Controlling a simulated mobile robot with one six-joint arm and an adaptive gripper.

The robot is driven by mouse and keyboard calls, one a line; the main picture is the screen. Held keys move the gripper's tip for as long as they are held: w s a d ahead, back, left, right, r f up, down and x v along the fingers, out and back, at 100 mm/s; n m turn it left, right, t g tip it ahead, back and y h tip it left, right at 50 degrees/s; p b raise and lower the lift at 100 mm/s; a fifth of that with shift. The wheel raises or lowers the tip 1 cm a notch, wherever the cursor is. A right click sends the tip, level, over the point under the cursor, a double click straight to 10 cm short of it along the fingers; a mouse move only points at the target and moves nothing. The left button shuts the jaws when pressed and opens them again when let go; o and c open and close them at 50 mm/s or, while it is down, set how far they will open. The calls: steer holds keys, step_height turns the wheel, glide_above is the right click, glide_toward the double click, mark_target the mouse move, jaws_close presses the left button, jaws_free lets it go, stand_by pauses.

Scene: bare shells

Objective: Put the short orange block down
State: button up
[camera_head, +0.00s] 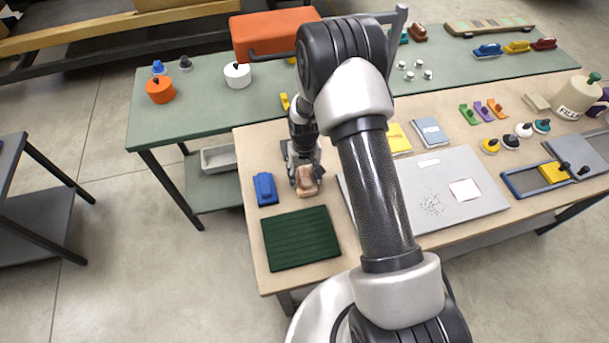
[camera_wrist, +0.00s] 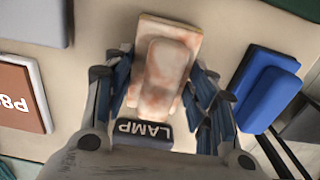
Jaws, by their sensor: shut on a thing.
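My gripper (camera_head: 305,172) is shut on the short orange block (camera_head: 308,188), near the left end of the wooden-topped table. The block looks pale and mottled with orange-brown rather than plain orange. In the wrist view the block (camera_wrist: 158,75) has a flat base with a raised, rounded grip, and my fingers (camera_wrist: 160,90) are on both sides of it. I cannot tell whether its underside touches the table. A dark tag reading "LAMP" (camera_wrist: 142,134) shows just below the block in the wrist view.
A blue block (camera_head: 265,188) stands close on the left; it also shows in the wrist view (camera_wrist: 266,88). A dark green ribbed mat (camera_head: 300,238) lies in front. A grey panel (camera_head: 455,180) lies to the right, partly behind my arm. Bare tabletop (camera_head: 252,150) shows behind the blue block.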

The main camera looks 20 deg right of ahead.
steer(key=shift+f, duration=0.15)
steer(key=o, duration=0.9)
steer(key=shift+o, duration=0.2)
